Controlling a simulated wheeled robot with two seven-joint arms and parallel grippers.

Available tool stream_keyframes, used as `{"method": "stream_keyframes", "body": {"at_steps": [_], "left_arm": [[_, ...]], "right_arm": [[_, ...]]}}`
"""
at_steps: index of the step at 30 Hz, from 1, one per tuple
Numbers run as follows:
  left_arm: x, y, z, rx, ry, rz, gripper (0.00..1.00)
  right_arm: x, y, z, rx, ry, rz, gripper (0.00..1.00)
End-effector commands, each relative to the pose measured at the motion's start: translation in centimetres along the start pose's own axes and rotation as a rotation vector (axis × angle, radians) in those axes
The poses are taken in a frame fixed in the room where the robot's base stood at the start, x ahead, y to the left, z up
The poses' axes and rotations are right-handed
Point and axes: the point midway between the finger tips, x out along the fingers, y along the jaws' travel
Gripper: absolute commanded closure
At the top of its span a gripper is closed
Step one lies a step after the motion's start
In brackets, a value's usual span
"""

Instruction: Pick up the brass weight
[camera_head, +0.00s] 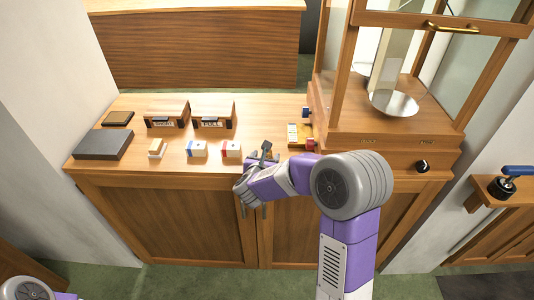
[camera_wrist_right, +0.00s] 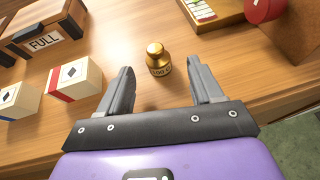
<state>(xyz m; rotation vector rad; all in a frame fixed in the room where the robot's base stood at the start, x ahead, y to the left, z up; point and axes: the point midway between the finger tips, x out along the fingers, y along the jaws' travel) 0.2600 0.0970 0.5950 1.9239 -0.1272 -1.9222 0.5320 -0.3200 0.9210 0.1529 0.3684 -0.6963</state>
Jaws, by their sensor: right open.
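The brass weight (camera_wrist_right: 158,62) is a small gold bottle shape with a knob on top and a pale label band. It stands upright on the wooden counter in the right wrist view. My right gripper (camera_wrist_right: 160,68) is open and empty, its two grey fingers apart with the weight just beyond and between their tips. In the head view my right gripper (camera_head: 266,151) is over the counter's front edge, and I cannot make out the weight there. My left gripper is out of view.
Small white boxes (camera_head: 231,149) stand left of my right gripper, with labelled wooden holders (camera_head: 213,117) behind. A shallow wooden tray (camera_wrist_right: 216,12) and a red knob (camera_wrist_right: 262,9) are beyond the weight to the right. A glazed balance case (camera_head: 390,140) stands at right.

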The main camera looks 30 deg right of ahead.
Motion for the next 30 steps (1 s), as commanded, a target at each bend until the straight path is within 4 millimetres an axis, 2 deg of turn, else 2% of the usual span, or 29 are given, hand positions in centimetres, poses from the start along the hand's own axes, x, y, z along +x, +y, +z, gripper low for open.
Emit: {"method": "stream_keyframes", "body": {"at_steps": [3,6,15,17,27,30], "left_arm": [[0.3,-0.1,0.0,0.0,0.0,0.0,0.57],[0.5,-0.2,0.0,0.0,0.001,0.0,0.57],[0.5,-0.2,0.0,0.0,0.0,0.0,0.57],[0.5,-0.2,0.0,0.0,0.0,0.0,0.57],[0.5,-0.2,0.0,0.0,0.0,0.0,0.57],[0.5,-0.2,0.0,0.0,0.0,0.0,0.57]], "right_arm": [[2.1,0.1,0.0,0.0,0.001,-0.004,0.35],[3.2,0.2,0.0,-0.001,0.001,-0.001,0.35],[3.7,0.2,0.1,-0.002,0.001,0.0,0.35],[3.7,0.2,0.1,-0.003,0.001,0.0,0.42],[3.6,0.2,0.1,-0.003,0.001,0.001,0.94],[3.6,0.2,0.1,-0.002,0.001,0.001,0.97]]}}
